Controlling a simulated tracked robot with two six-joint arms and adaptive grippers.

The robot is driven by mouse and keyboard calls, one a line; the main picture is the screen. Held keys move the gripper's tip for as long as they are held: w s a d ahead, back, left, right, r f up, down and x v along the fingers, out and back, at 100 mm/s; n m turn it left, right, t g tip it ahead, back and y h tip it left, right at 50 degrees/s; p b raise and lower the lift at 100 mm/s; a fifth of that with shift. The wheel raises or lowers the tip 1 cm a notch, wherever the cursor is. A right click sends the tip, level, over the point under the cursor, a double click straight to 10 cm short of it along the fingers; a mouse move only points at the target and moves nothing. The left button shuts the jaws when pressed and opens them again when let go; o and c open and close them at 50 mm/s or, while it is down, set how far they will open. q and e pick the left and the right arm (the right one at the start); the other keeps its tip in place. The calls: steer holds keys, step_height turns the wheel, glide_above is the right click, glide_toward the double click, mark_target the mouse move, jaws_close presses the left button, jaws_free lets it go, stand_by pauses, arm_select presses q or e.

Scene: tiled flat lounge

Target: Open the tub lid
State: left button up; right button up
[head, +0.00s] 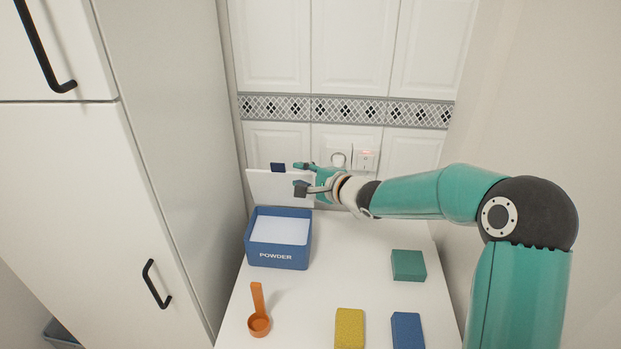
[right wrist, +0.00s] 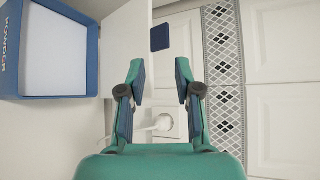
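The blue tub (head: 278,262), marked POWDER, stands on the white counter with white contents showing inside. It also shows at the left of the right wrist view (right wrist: 62,95). Its white lid (head: 270,187) is raised and stands upright at the tub's back edge. A dark blue tab (head: 278,167) sits near the lid's top edge, and it shows ahead of the fingers in the right wrist view (right wrist: 160,37). My right gripper (head: 299,177) is open beside the lid, with nothing between its fingers (right wrist: 160,75). My left gripper is not in view.
A yellow sponge (head: 349,328), a blue block (head: 407,330) and a green block (head: 408,265) lie to the right. A tall white cabinet (head: 90,190) borders the left; sockets (head: 365,158) are on the back wall.

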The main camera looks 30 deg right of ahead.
steer(key=v, duration=0.2)
steer(key=shift+s+r, duration=0.1)
steer(key=shift+s, duration=0.3)
steer(key=shift+d, duration=0.1)
